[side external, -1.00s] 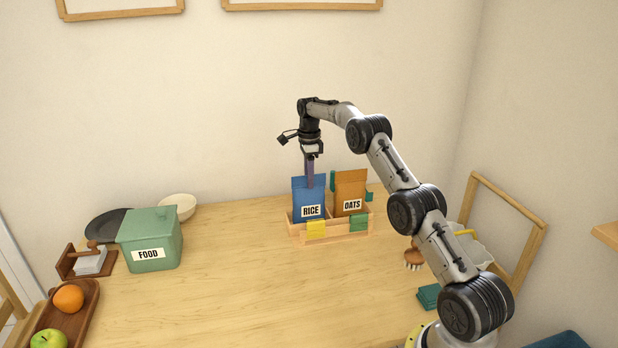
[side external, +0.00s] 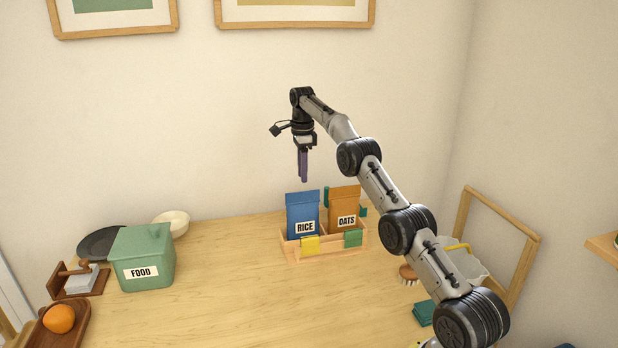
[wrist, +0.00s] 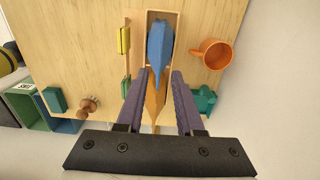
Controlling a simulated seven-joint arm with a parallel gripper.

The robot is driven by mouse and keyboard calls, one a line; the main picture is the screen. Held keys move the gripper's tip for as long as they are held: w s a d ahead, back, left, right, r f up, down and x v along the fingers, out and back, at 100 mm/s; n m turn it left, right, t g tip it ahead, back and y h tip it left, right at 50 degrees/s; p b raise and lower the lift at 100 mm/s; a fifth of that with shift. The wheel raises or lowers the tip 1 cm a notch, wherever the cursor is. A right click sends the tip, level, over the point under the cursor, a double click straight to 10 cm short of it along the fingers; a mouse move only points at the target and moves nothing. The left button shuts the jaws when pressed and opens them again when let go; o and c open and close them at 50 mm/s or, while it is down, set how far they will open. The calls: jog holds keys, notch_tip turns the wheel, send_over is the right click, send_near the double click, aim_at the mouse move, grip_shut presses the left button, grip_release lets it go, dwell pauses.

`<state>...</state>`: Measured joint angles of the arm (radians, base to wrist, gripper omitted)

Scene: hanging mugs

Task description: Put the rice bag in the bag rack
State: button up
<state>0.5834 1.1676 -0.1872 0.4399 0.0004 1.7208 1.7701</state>
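The blue rice bag (side external: 303,212) stands upright in the left compartment of the wooden bag rack (side external: 326,246). The orange oats bag (side external: 344,205) stands in the right compartment beside it. My gripper (side external: 303,180) is above the rice bag, apart from it and pointing down. In the wrist view its two purple fingers (wrist: 153,100) are spread with nothing held between them. That view shows the top of the blue rice bag (wrist: 159,42) ahead of the fingers and the oats bag (wrist: 153,100) seen between them.
A green FOOD canister (side external: 145,258) stands left, near a dark plate (side external: 100,242) and white bowl (side external: 172,222). An orange mug (wrist: 213,54) shows beside the rack in the wrist view. A brush (side external: 408,274) and green block (side external: 424,313) lie right. The table's middle is clear.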

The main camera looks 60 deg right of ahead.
jog(key=a+r+n, duration=0.4)
jog(key=a+r, duration=0.3)
jog(key=r, duration=0.2)
jog(key=s+a+r+n+t, duration=0.1)
jog(key=s+a+r+n, duration=0.4)
jog(key=a, duration=0.3)
jog(key=s+a+r+n+t, duration=0.25)
jog(key=s+a+n, duration=0.25)
jog(key=s+a, duration=0.25)
jog(key=s+a+f+n, duration=0.3)
jog(key=s+a+n, duration=0.1)
jog(key=s, duration=0.3)
jog(key=s+a+f+n+t, duration=0.1)
jog(key=s+a+f+n, duration=0.2)
jog(key=s, duration=0.5)
jog(key=s+a+f+n+t, duration=0.1)
jog(key=s+a+f+n, duration=0.2)
jog(key=s+n, duration=0.3)
jog(key=shift+s+a+f, duration=0.3)
jog(key=shift+s+a, duration=0.6)
jog(key=shift+s, duration=0.15)
